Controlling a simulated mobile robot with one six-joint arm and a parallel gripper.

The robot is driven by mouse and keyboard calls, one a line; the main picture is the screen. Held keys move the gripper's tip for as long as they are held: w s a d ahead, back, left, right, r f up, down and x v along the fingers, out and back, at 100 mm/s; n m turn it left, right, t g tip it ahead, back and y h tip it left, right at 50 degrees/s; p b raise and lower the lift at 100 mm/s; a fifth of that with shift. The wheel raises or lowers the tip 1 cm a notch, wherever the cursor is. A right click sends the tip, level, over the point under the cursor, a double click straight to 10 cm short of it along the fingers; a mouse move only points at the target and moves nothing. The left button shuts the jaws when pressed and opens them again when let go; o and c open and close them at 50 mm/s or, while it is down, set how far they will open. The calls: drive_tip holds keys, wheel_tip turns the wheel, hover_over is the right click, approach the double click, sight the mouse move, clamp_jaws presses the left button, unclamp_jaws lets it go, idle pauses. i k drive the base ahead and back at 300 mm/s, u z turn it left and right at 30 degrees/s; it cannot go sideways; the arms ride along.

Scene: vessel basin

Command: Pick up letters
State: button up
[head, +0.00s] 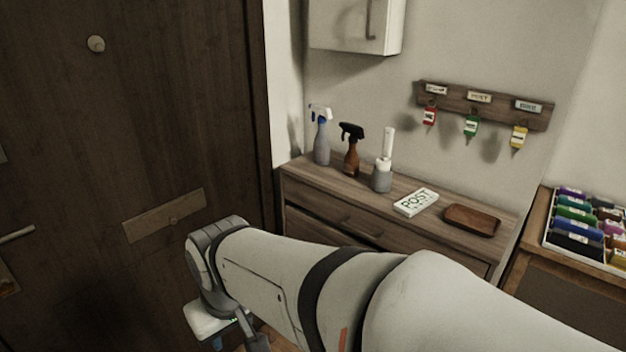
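No letters can be made out for certain. My arm reaches across the front toward the door, and its wrist end points down at the bottom of the view. My gripper (240,343) is only partly in view there, cut off by the lower edge, so its fingers and anything between them are hidden. A pale piece with a bluish edge shows by the wrist; I cannot tell whether it is part of my arm. A white block marked POST (416,202) lies on the wooden cabinet (340,187). The door's letter plate (164,215) is left of my wrist.
A brown tray (471,220), a grey spray bottle (321,142), a brown spray bottle (351,160) and a white-and-grey brush holder (381,178) stand on the cabinet. Tagged keys hang from a rack (482,105). A box of coloured spools (590,222) is at right. My arm hides most floor.

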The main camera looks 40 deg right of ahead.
sight(408, 206)
drive_tip(key=z, duration=1.8)
drive_tip(key=i, duration=1.1)
drive_tip(key=z, duration=0.3)
